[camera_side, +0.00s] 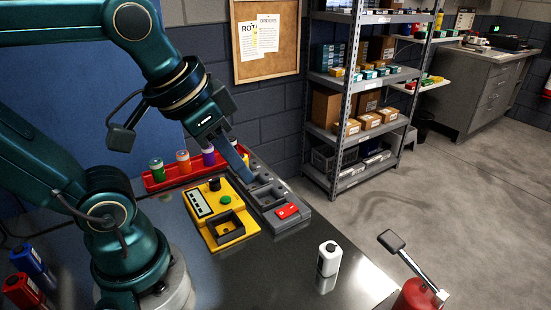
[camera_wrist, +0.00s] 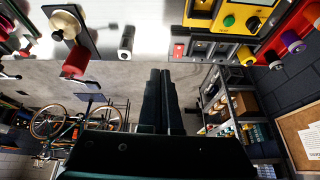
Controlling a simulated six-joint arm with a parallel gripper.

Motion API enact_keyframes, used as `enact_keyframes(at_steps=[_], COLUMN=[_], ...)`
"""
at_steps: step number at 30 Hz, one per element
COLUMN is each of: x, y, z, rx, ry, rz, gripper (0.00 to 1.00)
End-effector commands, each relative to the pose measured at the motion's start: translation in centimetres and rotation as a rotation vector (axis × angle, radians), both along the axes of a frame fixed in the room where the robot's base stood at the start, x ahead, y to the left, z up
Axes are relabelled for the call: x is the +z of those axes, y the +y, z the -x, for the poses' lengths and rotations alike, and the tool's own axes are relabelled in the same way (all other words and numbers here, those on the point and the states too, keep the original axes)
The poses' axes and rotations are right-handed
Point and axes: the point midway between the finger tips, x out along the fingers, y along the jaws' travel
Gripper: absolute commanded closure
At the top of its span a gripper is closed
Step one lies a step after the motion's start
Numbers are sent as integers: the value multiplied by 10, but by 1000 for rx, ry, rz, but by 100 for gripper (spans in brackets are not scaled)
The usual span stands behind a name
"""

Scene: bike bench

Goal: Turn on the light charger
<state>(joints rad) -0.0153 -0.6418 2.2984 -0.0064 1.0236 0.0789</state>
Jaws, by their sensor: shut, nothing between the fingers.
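The light charger (camera_side: 270,197) is a long dark grey block with several slots, on the bench beside the yellow unit. A red rocker switch (camera_side: 288,211) sits at its near end. In the wrist view the charger (camera_wrist: 222,48) is at the top, with the red switch (camera_wrist: 179,51) at its left end. I cannot tell the switch's position. My gripper (camera_side: 246,180) is shut and empty, and in the side view overlaps the charger's far part. In the wrist view its fingertips (camera_wrist: 160,71) lie just below and left of the switch; contact does not show.
The yellow unit (camera_side: 213,236) with a green button and black knob adjoins the charger. A red tray (camera_side: 155,184) with several coloured bottles stands behind. A white bottle (camera_side: 328,258) stands near the bench's right edge. The bench front is mostly clear. Shelving (camera_side: 345,115) stands beyond.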

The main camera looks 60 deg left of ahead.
Motion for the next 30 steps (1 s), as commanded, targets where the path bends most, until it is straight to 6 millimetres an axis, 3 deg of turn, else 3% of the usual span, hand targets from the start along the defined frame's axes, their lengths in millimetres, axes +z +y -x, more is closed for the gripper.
enact_keyframes(at_steps=[3,9,18,24,30], x=[14,24,11,-5,-15], y=[5,16,37,48,51], z=[-21,-55,-102,-117,-118], rx=[-5,-5,21,47,59], ry=[50,134,257,310,340], rz=[-9,-15,-1,12,19], gripper=[100,100,100,100,100])
